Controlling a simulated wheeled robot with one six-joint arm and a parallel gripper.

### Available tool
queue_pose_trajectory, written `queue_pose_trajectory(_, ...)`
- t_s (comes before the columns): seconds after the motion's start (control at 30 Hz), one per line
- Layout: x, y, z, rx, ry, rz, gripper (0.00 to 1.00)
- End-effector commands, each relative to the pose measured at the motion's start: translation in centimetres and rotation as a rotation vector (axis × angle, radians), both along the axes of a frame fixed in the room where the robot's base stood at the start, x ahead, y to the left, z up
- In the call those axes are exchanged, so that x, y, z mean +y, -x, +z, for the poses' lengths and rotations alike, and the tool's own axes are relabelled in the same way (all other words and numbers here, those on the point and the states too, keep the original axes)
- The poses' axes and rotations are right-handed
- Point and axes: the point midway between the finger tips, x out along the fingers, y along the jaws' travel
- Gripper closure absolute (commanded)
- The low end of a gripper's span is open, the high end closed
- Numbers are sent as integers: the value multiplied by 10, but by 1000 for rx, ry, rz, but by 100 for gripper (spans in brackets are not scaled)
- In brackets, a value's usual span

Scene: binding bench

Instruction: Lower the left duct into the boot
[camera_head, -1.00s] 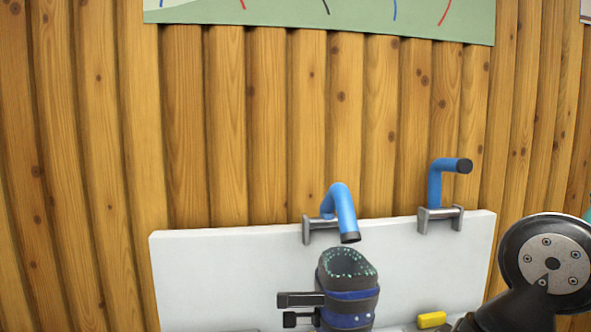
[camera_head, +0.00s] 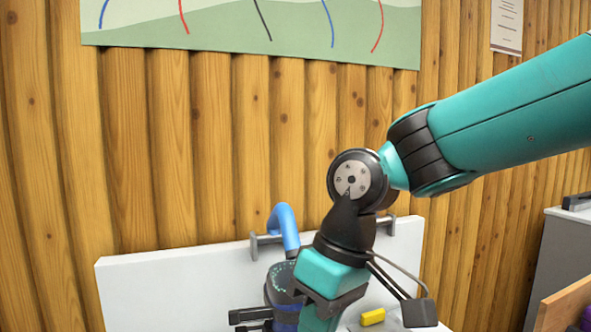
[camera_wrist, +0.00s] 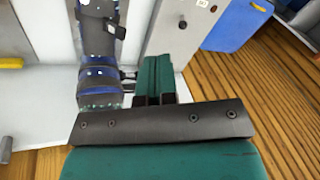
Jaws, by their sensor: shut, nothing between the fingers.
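The left duct (camera_head: 284,226) is a blue bent pipe in the head view, held at a grey bracket on the white panel, its open end pointing down. The boot (camera_head: 281,283) is dark with blue bands and green specks around its mouth. It stands just below the duct end; I cannot tell whether they touch. My gripper (camera_head: 318,322) is in front and to the right of the boot, pointing down and partly covering it. In the wrist view my gripper (camera_wrist: 153,98) is shut and empty, beside the boot (camera_wrist: 98,78). The right duct is hidden behind my arm.
The white panel (camera_head: 170,285) stands before a log wall. A yellow block (camera_head: 372,317) lies right of my gripper. Dark clamp bars (camera_head: 250,316) stick out left of the boot. A blue container (camera_wrist: 236,24) stands on the wooden floor in the wrist view.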

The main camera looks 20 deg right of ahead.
Motion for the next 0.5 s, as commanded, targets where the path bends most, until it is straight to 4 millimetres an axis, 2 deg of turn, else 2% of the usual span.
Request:
queue_pose_trajectory(0.03,-2,-36,50,6,22,-41,100)
queue_pose_trajectory(0.1,-7,-84,91,16,58,-107,100)
queue_pose_trajectory(0.2,-18,-147,141,30,105,-204,100)
queue_pose_trajectory(0.3,-32,-202,180,42,146,-300,100)
queue_pose_trajectory(0.4,-45,-244,208,51,178,-383,100)
queue_pose_trajectory(0.5,-56,-272,224,60,200,-450,100)
